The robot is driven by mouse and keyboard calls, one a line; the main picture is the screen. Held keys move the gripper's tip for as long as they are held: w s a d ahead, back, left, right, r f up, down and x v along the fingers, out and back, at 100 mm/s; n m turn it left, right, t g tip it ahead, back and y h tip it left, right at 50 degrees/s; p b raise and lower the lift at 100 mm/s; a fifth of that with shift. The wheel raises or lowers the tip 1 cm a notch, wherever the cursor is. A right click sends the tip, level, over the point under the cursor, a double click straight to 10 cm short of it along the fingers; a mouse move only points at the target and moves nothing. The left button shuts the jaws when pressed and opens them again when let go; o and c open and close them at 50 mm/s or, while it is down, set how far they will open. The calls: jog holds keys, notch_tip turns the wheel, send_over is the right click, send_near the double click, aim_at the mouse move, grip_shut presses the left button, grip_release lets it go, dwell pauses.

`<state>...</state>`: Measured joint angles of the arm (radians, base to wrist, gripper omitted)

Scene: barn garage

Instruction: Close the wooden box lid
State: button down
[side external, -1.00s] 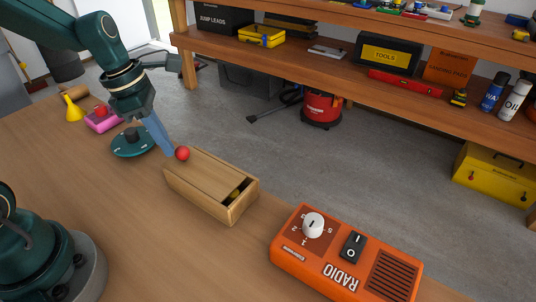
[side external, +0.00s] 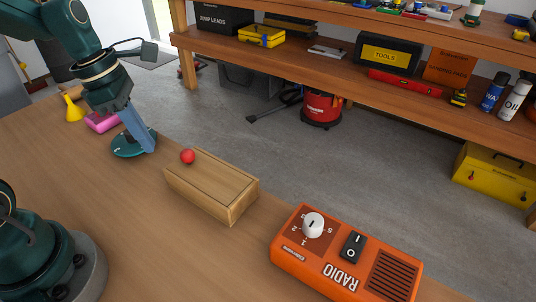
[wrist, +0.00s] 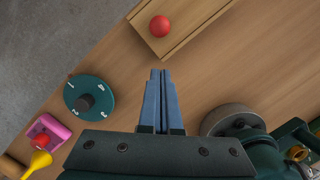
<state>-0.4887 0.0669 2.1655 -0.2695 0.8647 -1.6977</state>
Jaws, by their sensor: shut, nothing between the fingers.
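The wooden box (side external: 210,187) sits on the table near its far edge. Its sliding lid (side external: 218,176) covers the top, with no opening visible in the side external view. A red ball knob (side external: 187,156) stands on the lid's left end; it also shows in the wrist view (wrist: 159,26). My gripper (side external: 152,149) is shut and empty, to the left of the box and apart from it. In the wrist view my gripper (wrist: 161,72) points toward the box's near end (wrist: 150,42), with bare table between.
A green numbered dial (side external: 128,148) lies behind my gripper. A pink block (side external: 101,122) and a yellow funnel (side external: 74,110) are at the far left. An orange radio (side external: 345,255) stands right of the box. The table in front of the box is clear.

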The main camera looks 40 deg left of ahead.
notch_tip(320, 180, up, 9)
jog(key=s+a, duration=0.1)
jog(key=s+d+f+m+t, duration=0.1)
jog(key=s+d+m+t, duration=0.1)
jog(key=m, duration=1.1)
jog(key=s+d+f+m+t+y, duration=0.1)
jog(key=s+d+m, duration=0.4)
jog(key=m, duration=0.9)
jog(key=shift+d+f+t+y, duration=0.3)
jog(key=shift+d+f+t, duration=0.2)
jog(key=shift+d+f, duration=0.15)
